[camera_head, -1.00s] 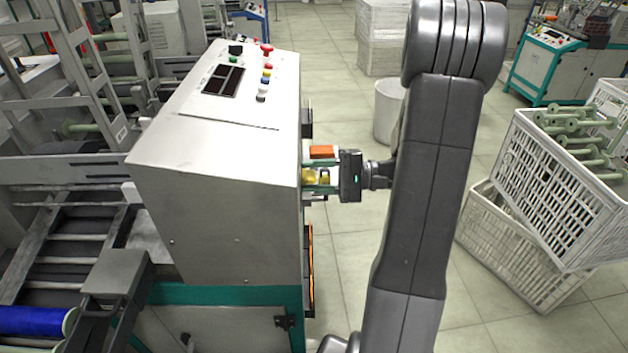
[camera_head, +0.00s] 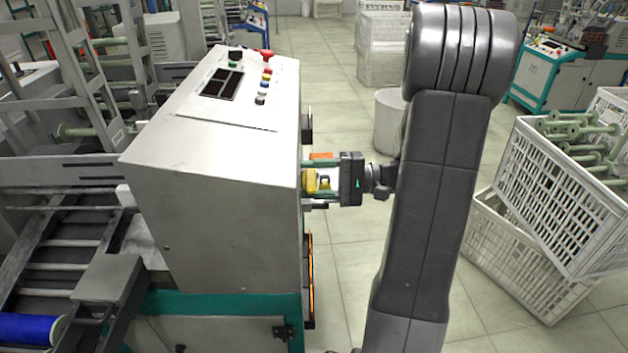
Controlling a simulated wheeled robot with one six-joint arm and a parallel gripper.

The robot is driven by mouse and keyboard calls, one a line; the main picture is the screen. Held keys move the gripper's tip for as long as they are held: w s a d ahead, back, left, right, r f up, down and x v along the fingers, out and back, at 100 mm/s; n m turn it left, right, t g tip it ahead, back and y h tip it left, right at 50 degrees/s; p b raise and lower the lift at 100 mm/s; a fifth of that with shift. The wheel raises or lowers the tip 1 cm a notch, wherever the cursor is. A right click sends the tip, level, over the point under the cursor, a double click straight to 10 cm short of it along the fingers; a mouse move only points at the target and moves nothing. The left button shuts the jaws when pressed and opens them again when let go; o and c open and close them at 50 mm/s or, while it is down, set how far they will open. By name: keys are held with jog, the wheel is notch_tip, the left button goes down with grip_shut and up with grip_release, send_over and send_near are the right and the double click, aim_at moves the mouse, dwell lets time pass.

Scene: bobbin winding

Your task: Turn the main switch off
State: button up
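The machine's grey control cabinet (camera_head: 215,155) stands left of centre. A yellow part (camera_head: 310,182), apparently the main switch, sticks out from its right side face. I see it only edge-on, so its turned position cannot be read. My gripper (camera_head: 318,181) comes in from the right at that face. One finger is above the yellow part and one below, with a light gap showing between them. The fingers look apart, and I cannot make out contact with the switch. An orange piece (camera_head: 321,156) shows just above the upper finger.
Several coloured buttons and a dark display (camera_head: 222,83) are on the cabinet's sloped top. White crates (camera_head: 560,200) with green bobbins stand at the right. A pale bin (camera_head: 388,120) is behind my arm. Grey tiled floor (camera_head: 345,240) is clear beside the cabinet.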

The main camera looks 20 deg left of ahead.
jog(key=o, duration=0.5)
jog(key=shift+f, duration=0.1)
jog(key=v, duration=0.9)
jog(key=shift+a, duration=0.1)
